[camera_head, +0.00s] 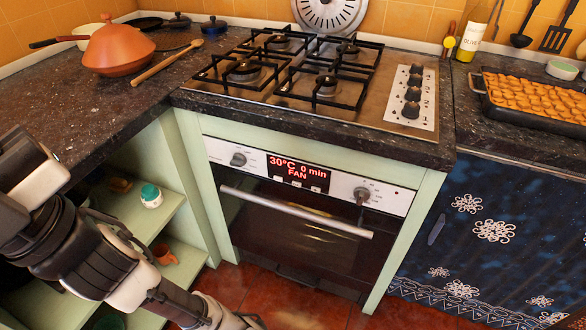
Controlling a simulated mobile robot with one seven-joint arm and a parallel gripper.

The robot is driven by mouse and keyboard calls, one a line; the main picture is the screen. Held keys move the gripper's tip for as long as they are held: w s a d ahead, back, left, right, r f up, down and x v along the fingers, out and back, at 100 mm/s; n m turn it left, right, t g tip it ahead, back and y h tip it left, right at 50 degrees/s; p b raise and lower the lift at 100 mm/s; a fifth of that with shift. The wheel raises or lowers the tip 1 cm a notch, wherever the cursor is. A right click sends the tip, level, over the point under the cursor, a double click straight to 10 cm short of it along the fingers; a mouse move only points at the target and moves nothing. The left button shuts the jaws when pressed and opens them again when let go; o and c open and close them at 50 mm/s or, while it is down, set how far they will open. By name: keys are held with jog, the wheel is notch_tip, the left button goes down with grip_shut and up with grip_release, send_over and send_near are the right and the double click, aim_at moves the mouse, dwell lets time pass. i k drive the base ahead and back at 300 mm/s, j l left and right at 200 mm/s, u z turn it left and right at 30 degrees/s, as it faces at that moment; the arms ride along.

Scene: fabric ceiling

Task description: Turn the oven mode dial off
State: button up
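The oven (292,230) is built in under the counter, with its door shut. Its display (298,171) reads "30°C 0 min FAN" in red. One dial (238,159) sits left of the display and another dial (361,195) sits right of it. The markings around them are too small to read, so I cannot tell which is the mode dial. My arm comes in from the left and runs down to the bottom edge, left of the oven and apart from both dials. My gripper's fingers are not visible.
The oven handle (295,212) sticks out below the dials. A gas hob (290,75) with knobs is above. Open shelves (150,225) are at left, behind my arm. A blue curtain (490,235) hangs at right. The space before the oven looks clear.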

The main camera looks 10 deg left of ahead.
aim_at(239, 160)
jog(key=i+u, duration=0.2)
jog(key=u, duration=0.15)
jog(key=i+l+u, duration=0.15)
jog(key=u, duration=0.2)
